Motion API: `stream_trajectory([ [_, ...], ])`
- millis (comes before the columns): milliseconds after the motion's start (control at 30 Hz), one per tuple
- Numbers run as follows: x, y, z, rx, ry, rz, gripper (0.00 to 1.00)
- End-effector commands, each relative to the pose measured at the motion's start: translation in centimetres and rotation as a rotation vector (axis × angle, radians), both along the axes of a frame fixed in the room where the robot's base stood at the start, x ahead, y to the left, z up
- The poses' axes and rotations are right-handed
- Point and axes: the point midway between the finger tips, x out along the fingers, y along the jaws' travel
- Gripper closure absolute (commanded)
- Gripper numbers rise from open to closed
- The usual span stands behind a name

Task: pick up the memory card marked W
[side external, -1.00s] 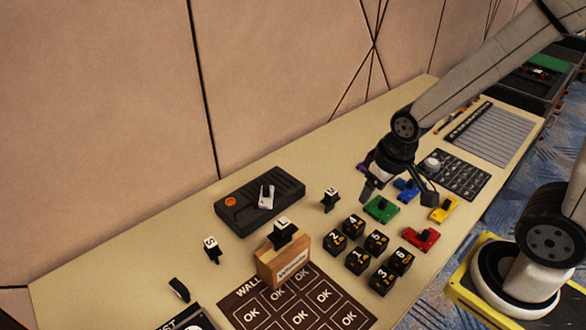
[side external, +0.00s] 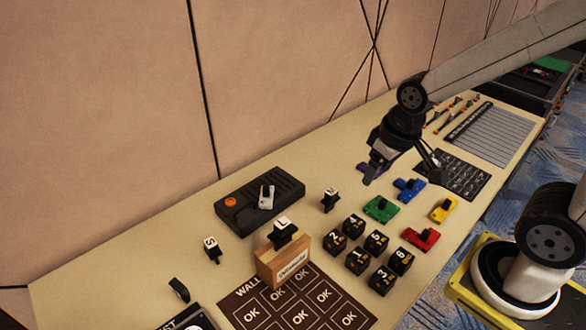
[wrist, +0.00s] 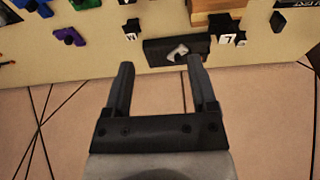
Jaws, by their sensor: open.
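A small black card with a white label (side external: 330,199) stands upright on the desk, right of the black box; its letter is too small to read surely in the side view. The same card shows in the wrist view (wrist: 131,31), its label looking like an upside-down W or an M. A card marked L (side external: 283,231) stands in a wooden holder (side external: 285,264). A card marked S (side external: 212,249) stands farther left. My gripper (side external: 402,172) is open and empty above the desk, up and right of the unclear card. Both fingers (wrist: 160,63) show apart in the wrist view.
A black box (side external: 232,204) with an orange button lies near the wall. Several numbered black cubes (side external: 356,261) and green (side external: 378,209), blue (side external: 409,188), yellow (side external: 445,209) and red (side external: 420,239) pieces crowd the right. A purple piece (wrist: 68,36) lies near the wall.

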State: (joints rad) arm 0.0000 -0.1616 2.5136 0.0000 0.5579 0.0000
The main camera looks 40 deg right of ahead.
Motion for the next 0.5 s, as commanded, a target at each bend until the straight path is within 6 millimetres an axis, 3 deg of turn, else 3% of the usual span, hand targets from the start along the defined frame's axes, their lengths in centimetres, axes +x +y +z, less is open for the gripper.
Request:
stream_trajectory([
  [500, 2.3, 0.9, -0.4, -0.209, 0.037, 0.377, 0.26],
])
